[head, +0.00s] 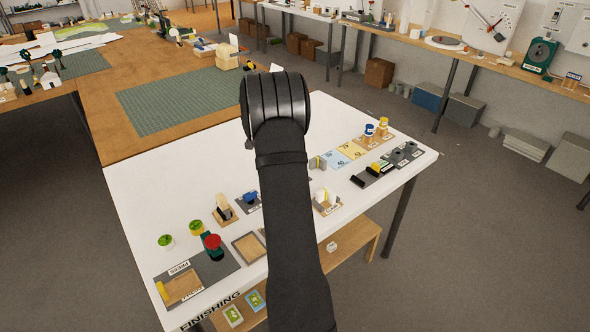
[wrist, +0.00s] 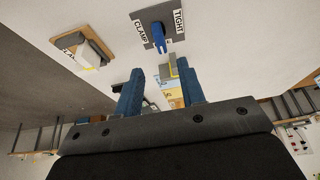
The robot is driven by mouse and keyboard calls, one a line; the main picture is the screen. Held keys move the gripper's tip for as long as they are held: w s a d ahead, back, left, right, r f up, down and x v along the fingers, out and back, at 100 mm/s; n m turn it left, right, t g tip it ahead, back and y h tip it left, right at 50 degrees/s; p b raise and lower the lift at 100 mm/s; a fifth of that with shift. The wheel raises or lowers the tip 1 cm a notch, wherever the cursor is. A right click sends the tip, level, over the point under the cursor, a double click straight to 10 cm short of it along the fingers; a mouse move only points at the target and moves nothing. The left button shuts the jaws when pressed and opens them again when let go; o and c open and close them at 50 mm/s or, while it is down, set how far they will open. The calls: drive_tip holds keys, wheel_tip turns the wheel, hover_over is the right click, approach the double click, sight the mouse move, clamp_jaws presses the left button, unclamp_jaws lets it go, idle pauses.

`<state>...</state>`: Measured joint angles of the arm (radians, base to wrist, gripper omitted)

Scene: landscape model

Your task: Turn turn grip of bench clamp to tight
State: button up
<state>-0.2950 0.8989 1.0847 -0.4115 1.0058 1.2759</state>
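The bench clamp's blue turn grip (wrist: 158,36) stands on a grey plate (wrist: 180,44) at the top of the wrist view. One label reads CLAMP and another, to the grip's right, reads TIGHT. The grip points down in that view, not clearly at the TIGHT label. In the head view the blue grip (head: 251,197) shows just left of my arm, which hides part of the plate. My gripper (wrist: 161,84) is open, with two blue fingers apart and nothing held between them. The grip lies beyond the fingertips, apart from them. The head view hides my gripper behind my arm.
A tan base with a pale block (wrist: 92,50) lies beside the clamp plate; it also shows right of my arm (head: 325,201). A tan block stand (head: 224,211) is left of the grip. A red button (head: 212,241) stands nearer. The white tabletop (head: 170,195) is clear towards the back left.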

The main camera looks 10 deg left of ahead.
drive_tip(key=x, duration=1)
drive_tip(key=shift+c, duration=0.3)
clamp_jaws()
